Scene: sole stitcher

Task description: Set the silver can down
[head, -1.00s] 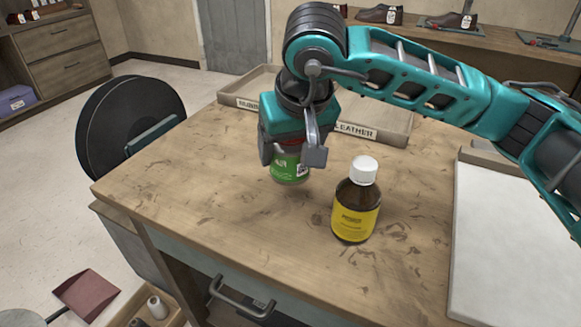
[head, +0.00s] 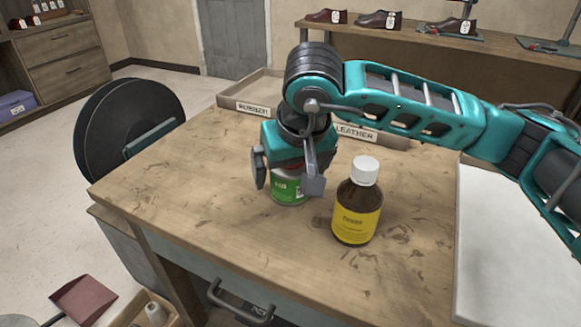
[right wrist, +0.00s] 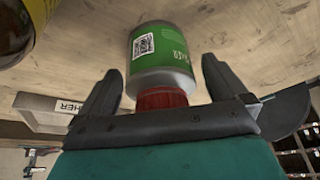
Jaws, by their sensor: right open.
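The silver can (head: 287,188) has a green label and stands upright on the wooden workbench, left of the brown bottle. It also shows in the right wrist view (right wrist: 160,50), with its red cap (right wrist: 161,98) toward the palm. My right gripper (head: 286,184) is above and around the can, pointing down. Its fingers are spread, with a gap to the can on both sides in the right wrist view (right wrist: 161,88). The cap is mostly hidden by the gripper in the head view. My left gripper is not in view.
A brown bottle (head: 356,212) with a yellow label and white cap stands close to the right of my gripper. A labelled tray (head: 262,92) lies behind. A white board (head: 510,240) is at the right. The bench (head: 190,190) is clear at left and front.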

